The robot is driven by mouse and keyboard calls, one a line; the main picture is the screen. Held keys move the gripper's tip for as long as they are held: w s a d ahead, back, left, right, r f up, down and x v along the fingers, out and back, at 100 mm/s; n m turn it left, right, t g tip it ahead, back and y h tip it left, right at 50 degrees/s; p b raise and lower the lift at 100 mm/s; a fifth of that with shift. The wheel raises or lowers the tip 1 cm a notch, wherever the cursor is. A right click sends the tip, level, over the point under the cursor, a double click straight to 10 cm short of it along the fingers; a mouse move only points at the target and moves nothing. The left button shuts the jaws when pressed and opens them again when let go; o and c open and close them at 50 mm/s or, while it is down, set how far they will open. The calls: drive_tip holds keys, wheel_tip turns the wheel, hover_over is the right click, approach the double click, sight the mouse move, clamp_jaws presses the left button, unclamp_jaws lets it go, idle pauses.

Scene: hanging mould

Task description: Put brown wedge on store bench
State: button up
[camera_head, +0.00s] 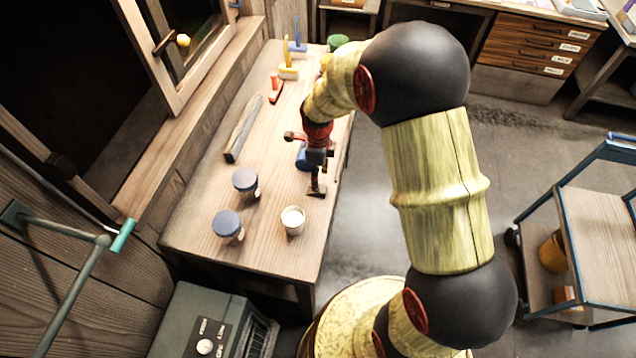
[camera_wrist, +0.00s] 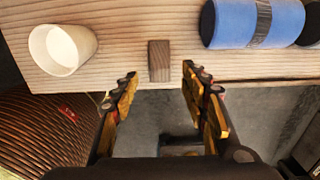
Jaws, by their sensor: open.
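The brown wedge (camera_wrist: 159,61) shows in the wrist view as a small dark brown block on the light wooden bench top, near its edge. My gripper (camera_wrist: 159,72) is open, with one finger to each side of the wedge's line and the tips just short of it, close to the bench edge. No contact with the wedge shows. In the head view my gripper (camera_head: 312,172) is low over the right side of the bench (camera_head: 262,262). I cannot make out the wedge there; the gripper may hide it. I cannot tell which surface is the store bench.
A white cup (camera_wrist: 62,49) stands left of the wedge and a blue cylinder (camera_wrist: 253,22) lies right of it. Two blue-lidded jars (camera_head: 245,180) and a grey bar (camera_head: 243,129) are on the bench. A drawer desk (camera_head: 535,45) and a cart (camera_head: 598,235) stand right.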

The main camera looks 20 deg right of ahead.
drive_tip(key=s+r+n+t, duration=0.1)
drive_tip(key=s+r+n, duration=0.25)
drive_tip(key=r, duration=0.45)
drive_tip(key=s+a+r+n+t, duration=0.1)
drive_tip(key=s+r+n, duration=0.1)
drive_tip(key=r+n, duration=0.35)
drive_tip(key=s+r+n+t, duration=0.1)
drive_tip(key=s+r+n, duration=0.15)
drive_tip(key=r, duration=0.65)
drive_tip(key=s+r+n+t, duration=0.1)
drive_tip(key=s+r+n, duration=0.2)
drive_tip(key=s+n, duration=0.3)
drive_tip(key=s+a+r+n+t, duration=0.1)
drive_tip(key=s+r+n, duration=0.3)
drive_tip(key=s+n, duration=0.3)
drive_tip(key=shift+s+r+t, duration=0.3)
drive_tip(key=shift+s, duration=0.25)
drive_tip(key=shift+f, duration=0.1)
wheel_tip(320, 180, down, 8)
drive_tip(key=b, duration=0.8)
drive_tip(key=shift+f, duration=0.25)
